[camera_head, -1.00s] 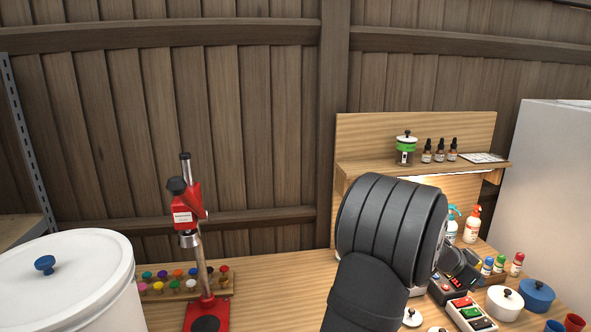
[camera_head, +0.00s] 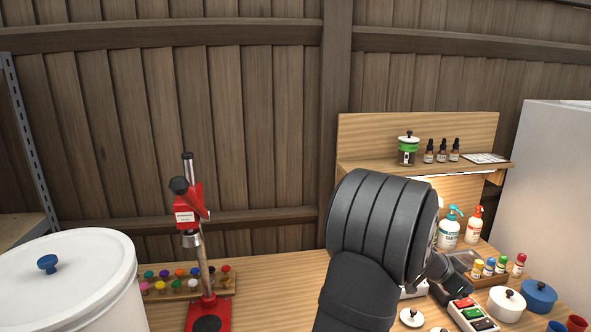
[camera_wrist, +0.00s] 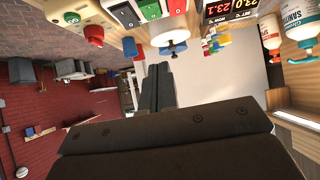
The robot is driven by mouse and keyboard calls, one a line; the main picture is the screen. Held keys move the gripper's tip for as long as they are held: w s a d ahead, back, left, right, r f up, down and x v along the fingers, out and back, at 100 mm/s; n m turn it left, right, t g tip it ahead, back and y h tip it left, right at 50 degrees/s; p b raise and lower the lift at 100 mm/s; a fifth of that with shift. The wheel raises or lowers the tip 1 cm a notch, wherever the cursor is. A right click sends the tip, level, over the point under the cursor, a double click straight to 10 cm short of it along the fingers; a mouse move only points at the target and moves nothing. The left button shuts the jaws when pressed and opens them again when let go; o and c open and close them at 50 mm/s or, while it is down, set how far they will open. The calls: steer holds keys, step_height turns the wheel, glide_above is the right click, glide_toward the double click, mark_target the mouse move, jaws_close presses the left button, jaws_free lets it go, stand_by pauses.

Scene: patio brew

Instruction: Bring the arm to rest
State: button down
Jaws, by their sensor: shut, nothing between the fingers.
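My gripper (camera_wrist: 158,86) shows in the wrist view with its two dark fingers together and nothing between them. In the head view my thick black arm rises at the lower middle right, in front of the wooden bench. The gripper end there is mostly hidden behind the arm, with a dark part showing low at its right, near the colored-capped vials. The wrist view is turned over, with bench items along its top edge. The fingers look clear of everything, though their exact distance from the bench items is hard to tell.
Spray bottles (camera_head: 449,230), capped vials (camera_head: 489,268), a button box (camera_head: 472,314), a white lidded pot (camera_head: 506,303) and a blue one (camera_head: 538,296) crowd the right. A red bottle capper (camera_head: 205,270) and a white bucket (camera_head: 75,280) stand left. The bench between capper and arm looks clear.

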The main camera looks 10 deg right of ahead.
steer(key=w+a+r+y, duration=0.2)
steer(key=w+r+y, duration=0.25)
steer(key=w, duration=0.25)
steer(key=w+a+r+y, duration=0.3)
steer(key=w+y, duration=0.3)
steer(key=w, duration=0.1)
steer(key=shift+m+t, duration=0.3)
steer(key=shift+w+f, duration=0.15)
steer(key=shift+f, duration=1.55)
steer(key=shift+w+f, duration=0.1)
steer(key=shift+f, duration=1.55)
